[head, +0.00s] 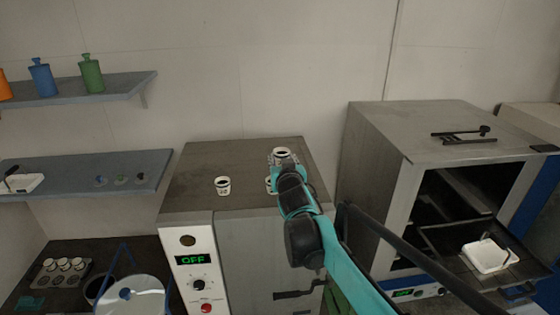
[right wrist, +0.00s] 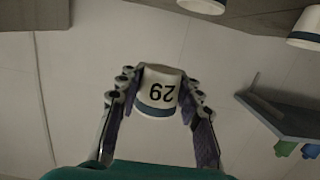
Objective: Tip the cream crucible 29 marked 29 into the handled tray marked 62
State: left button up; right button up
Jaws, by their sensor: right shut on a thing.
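The cream crucible 29 (head: 281,153), with a dark band, is held in my right gripper (head: 283,163) over the grey-brown top of the cabinet with the OFF display. In the right wrist view the crucible (right wrist: 158,92) shows its number upside down, between the two fingers of the gripper (right wrist: 158,97), which touch its sides. A white tray with a dark handle (head: 485,256) sits at the open oven on the right. Another white tray with a dark handle (head: 24,184) is on the lower left shelf. No number is readable on either tray. My left gripper is not in view.
A similar crucible (head: 222,186) stands on the cabinet top (head: 205,160); another is partly hidden behind my right gripper. The oven (head: 440,130) has tongs (head: 462,134) on top. Several small cups sit in a rack (head: 62,272) at lower left, beside a round pan (head: 132,297).

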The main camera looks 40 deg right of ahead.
jog(key=shift+a, duration=0.1)
jog(key=shift+s+a+r+p, duration=0.15)
jog(key=shift+s+r+p, duration=0.05)
jog(key=shift+s+p, duration=0.2)
jog(key=r+p+v, duration=0.1)
jog(key=p+v, duration=0.5)
jog(key=v, duration=0.3)
jog(key=shift+s+r, duration=0.1)
jog(key=shift+s, duration=0.05)
